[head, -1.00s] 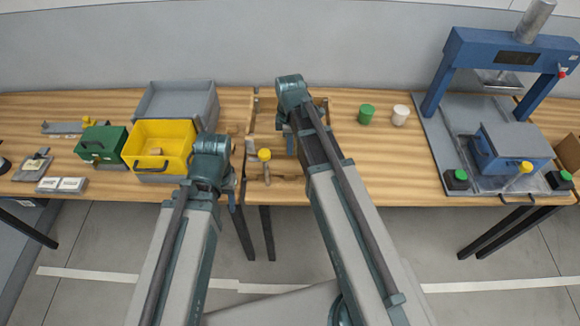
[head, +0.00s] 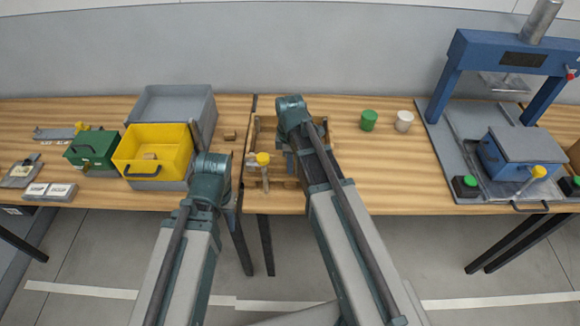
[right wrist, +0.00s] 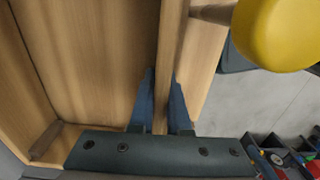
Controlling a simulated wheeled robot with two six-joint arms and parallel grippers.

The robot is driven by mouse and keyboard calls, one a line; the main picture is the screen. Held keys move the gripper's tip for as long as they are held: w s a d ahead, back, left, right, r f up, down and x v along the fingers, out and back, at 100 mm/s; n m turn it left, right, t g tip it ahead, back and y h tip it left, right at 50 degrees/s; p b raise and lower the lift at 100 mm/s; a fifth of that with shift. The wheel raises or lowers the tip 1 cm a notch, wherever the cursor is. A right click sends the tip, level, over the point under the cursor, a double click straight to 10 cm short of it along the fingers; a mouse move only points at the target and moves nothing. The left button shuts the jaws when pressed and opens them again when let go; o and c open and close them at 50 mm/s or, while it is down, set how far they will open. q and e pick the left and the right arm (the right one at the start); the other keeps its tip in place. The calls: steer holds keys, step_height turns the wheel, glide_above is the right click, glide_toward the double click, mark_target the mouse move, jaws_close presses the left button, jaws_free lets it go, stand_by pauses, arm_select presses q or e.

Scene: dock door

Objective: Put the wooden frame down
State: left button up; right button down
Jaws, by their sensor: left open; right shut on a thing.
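The wooden frame (head: 257,136) is at the table's front edge, left of centre in the head view, partly hidden by my right arm. A yellow-topped knob (head: 262,159) stands at its front side. My right gripper (head: 291,160) is shut on a wall of the frame; in the right wrist view its blue fingers (right wrist: 160,105) sit on both sides of that wooden wall (right wrist: 172,50). I cannot tell whether the frame touches the table. My left gripper (head: 233,200) is open beside the frame's left, its fingers mostly hidden by its own wrist.
A yellow bin (head: 128,155), a grey bin (head: 172,103) and a green box (head: 92,150) stand left. A small wooden block (head: 230,135) lies between bins and frame. Green (head: 369,120) and white (head: 404,121) pots stand right, before the blue press (head: 446,85). The table between pots and press is clear.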

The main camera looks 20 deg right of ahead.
steer(key=c, duration=1.3)
jaws_free()
steer(key=shift+f, duration=0.1)
steer(key=o, duration=0.4)
step_height(320, 180, up, 12)
steer(key=p, duration=1.2)
steer(key=shift+r, duration=0.25)
steer(key=s+a+m, duration=0.3)
steer(key=s, duration=0.2)
steer(key=s+a+m, duration=0.4)
steer(key=s, duration=0.1)
steer(key=s+a+m+h, duration=0.1)
steer(key=s+a+m, duration=0.2)
steer(key=s+m, duration=0.1)
steer(key=shift+s+a, duration=0.35)
steer(key=shift+s, duration=0.2)
